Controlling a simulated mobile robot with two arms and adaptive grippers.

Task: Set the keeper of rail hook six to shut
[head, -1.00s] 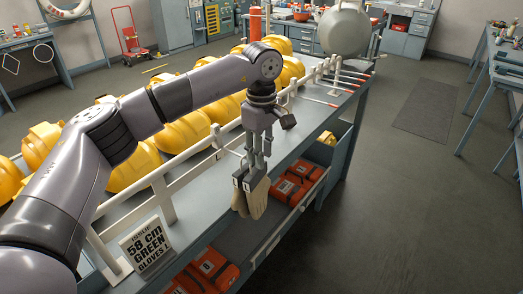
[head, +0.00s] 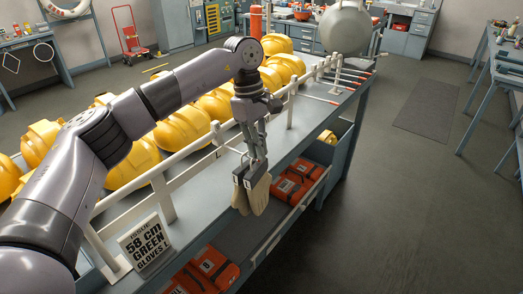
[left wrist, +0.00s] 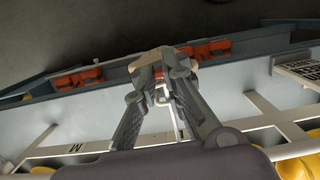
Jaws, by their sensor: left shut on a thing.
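A white rail (head: 178,160) runs along the bench, with hooks reaching out over its front edge. A pair of beige gloves (head: 259,194) with dark labelled blocks (head: 240,176) at the top hangs at one hook. My left gripper (head: 255,158) is over this hook end, fingers pointing down and shut on a small part there, seemingly the keeper. The fingers hide most of it. The left wrist view shows the gripper (left wrist: 166,72) with a white hook rod (left wrist: 173,104) between the fingers and the gloves (left wrist: 150,66) just beyond. No hook number is readable. My right gripper is not in view.
Yellow helmets (head: 182,132) line the bench behind the rail. A sign (head: 144,244) reading 58 cm green gloves stands at the near end. Orange packs (head: 296,184) lie on the lower shelf. More hooks (head: 347,77) project farther along the rail.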

